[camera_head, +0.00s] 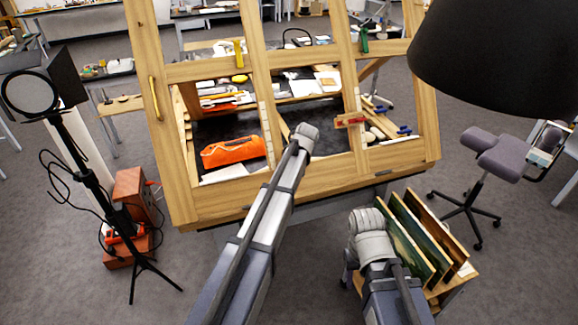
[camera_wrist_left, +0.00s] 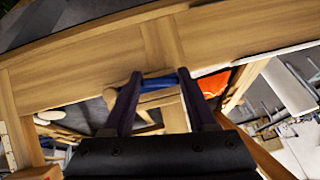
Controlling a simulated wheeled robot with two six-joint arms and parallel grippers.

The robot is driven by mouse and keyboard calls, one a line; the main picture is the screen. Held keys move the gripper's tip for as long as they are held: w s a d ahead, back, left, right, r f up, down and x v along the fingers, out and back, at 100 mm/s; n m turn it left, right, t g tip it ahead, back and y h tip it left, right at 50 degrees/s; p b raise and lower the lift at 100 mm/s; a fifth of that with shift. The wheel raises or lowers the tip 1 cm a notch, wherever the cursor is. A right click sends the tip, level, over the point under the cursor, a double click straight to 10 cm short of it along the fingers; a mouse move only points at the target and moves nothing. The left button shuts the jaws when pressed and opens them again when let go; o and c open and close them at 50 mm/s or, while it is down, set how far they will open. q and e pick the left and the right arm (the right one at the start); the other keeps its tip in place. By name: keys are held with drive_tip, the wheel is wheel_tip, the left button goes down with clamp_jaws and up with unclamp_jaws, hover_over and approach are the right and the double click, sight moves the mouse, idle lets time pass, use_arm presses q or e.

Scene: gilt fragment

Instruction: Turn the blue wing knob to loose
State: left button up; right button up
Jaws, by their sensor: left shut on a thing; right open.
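In the left wrist view, the blue wing knob (camera_wrist_left: 163,81) sits at a wooden rail of the frame. My left gripper (camera_wrist_left: 160,79) has one dark finger at each end of the knob and is shut on it. The knob lies nearly level across the picture. In the head view my left arm (camera_head: 265,210) reaches to the wooden frame (camera_head: 222,204), and its gripper and the held knob are hidden. My right arm (camera_head: 370,240) is low beside the frame, and the fingers of its gripper can hardly be made out.
Other coloured handles sit on the frame: yellow (camera_head: 239,53), green (camera_head: 364,41) and red (camera_head: 350,121). An orange bag (camera_head: 232,151) lies behind it. A rack of panels (camera_head: 415,240) stands close to my right arm. A lamp stand (camera_head: 88,180) is left, a stool (camera_head: 495,152) right.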

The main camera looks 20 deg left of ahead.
use_arm(q)
drive_tip(key=shift+s+n+h, duration=0.15)
drive_tip(key=shift+n+h, duration=0.25)
drive_tip(key=shift+n, duration=0.2)
drive_tip(key=shift+t, duration=0.3)
drive_tip(key=o, duration=1.4)
drive_tip(key=shift+c, duration=0.2)
drive_tip(key=shift+r+p, duration=0.2)
drive_tip(key=shift+p, duration=0.1)
drive_tip(key=p+v, duration=0.6)
drive_tip(key=v, duration=0.1)
drive_tip(key=shift+r+p, duration=0.2)
drive_tip(key=shift+p, duration=0.15)
